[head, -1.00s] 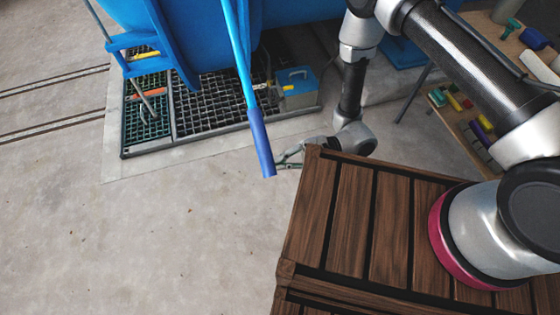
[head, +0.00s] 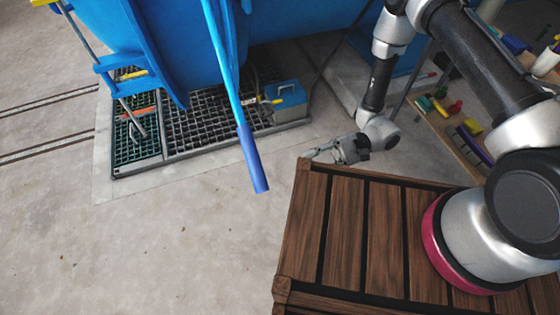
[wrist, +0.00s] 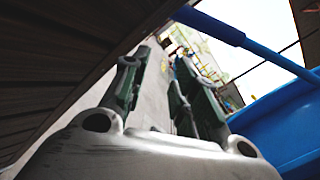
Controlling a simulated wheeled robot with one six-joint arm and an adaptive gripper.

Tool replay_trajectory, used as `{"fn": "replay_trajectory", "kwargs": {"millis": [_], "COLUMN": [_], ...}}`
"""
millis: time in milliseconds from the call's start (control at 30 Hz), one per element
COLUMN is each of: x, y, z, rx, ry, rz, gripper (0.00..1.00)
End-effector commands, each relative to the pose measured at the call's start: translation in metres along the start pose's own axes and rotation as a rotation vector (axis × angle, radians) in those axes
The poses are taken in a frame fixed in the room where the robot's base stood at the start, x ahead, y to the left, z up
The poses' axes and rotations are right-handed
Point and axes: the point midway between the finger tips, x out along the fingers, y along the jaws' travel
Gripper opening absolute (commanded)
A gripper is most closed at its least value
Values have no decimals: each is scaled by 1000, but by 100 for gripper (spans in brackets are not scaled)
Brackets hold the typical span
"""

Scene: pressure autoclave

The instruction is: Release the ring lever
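The ring lever is a long blue bar (head: 222,70) that slants down from the blue vessel and ends in a darker blue handle (head: 252,160). The handle hangs free over the floor. My gripper (head: 308,155) is to the right of the handle, with a clear gap between them, beside the corner of the wooden deck. In the wrist view my gripper (wrist: 160,75) has its fingers apart with nothing between them. The blue handle (wrist: 208,25) shows there beyond the fingers, at the upper right. The lever's upper end is cut off by the head view's top edge.
The blue vessel (head: 150,30) stands over a floor grating (head: 200,125). A shelf with coloured items (head: 455,125) is at the right. The concrete floor (head: 150,240) at the lower left is clear.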

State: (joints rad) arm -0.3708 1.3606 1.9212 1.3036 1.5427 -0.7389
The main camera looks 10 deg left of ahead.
Motion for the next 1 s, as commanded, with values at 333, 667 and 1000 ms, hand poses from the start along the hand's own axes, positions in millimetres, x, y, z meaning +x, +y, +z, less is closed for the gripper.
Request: {"fn": "replay_trajectory", "kwargs": {"millis": [333, 667, 1000], "x": [1, 11, 80], "y": [-17, -57, -119], "z": [67, 99, 124], "rx": [-35, -303, -694], "ry": [62, 405, 655], "rz": [610, 1196, 1304], "gripper": [49, 49, 49]}}
